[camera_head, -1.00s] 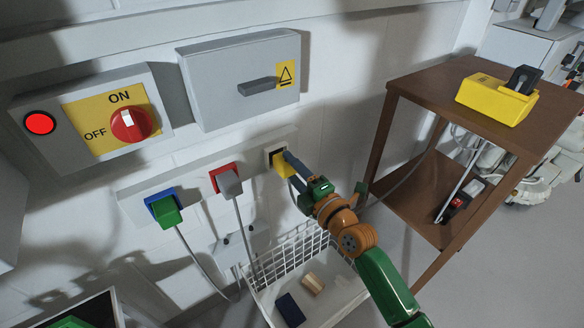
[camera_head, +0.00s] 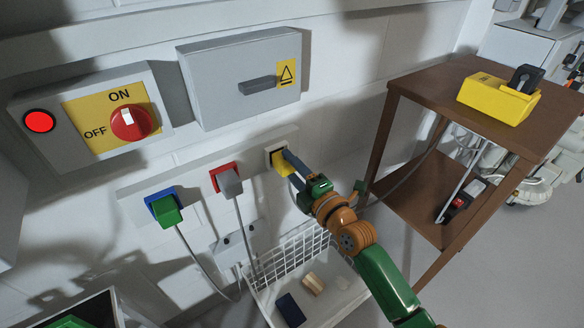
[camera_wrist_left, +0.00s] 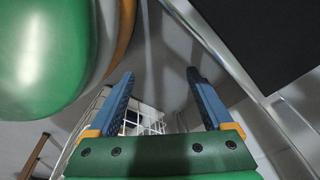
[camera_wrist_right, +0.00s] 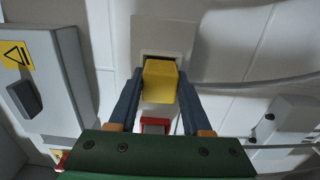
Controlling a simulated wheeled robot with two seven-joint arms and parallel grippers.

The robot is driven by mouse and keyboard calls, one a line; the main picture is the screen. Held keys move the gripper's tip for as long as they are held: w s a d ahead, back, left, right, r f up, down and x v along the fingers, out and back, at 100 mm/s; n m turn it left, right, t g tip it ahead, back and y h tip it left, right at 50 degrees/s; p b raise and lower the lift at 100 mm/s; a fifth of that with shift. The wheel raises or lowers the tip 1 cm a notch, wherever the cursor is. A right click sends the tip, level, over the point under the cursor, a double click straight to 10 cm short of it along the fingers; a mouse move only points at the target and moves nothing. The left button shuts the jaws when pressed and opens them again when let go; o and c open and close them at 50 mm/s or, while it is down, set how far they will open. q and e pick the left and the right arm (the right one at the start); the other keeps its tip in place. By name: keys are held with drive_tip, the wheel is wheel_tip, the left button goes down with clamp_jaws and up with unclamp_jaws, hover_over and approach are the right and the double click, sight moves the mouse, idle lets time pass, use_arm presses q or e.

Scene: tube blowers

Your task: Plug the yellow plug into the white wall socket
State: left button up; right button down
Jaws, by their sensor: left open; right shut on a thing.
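The yellow plug (camera_head: 282,165) is at the white wall socket (camera_head: 269,153), the rightmost on the white wall strip. My right gripper (camera_head: 288,161) is shut on the yellow plug. In the right wrist view the yellow plug (camera_wrist_right: 159,82) sits between the two dark fingers, its front end against the socket (camera_wrist_right: 148,55). The plug hides the socket's opening, so how deep it sits cannot be told. My left gripper (camera_wrist_left: 163,100) is open and empty in the left wrist view. It is not visible in the head view.
A green plug (camera_head: 167,211) and a grey plug (camera_head: 230,183) with cables occupy the strip's other sockets. A white wire basket (camera_head: 290,262) stands below. A brown table (camera_head: 432,90) with a yellow device (camera_head: 497,98) is at the right. A grey wall box (camera_head: 225,85) hangs above.

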drive_tip(key=shift+w+a, duration=0.25)
drive_tip(key=shift+w, duration=0.1)
idle(0.3)
drive_tip(key=shift+c, duration=1.3)
unclamp_jaws()
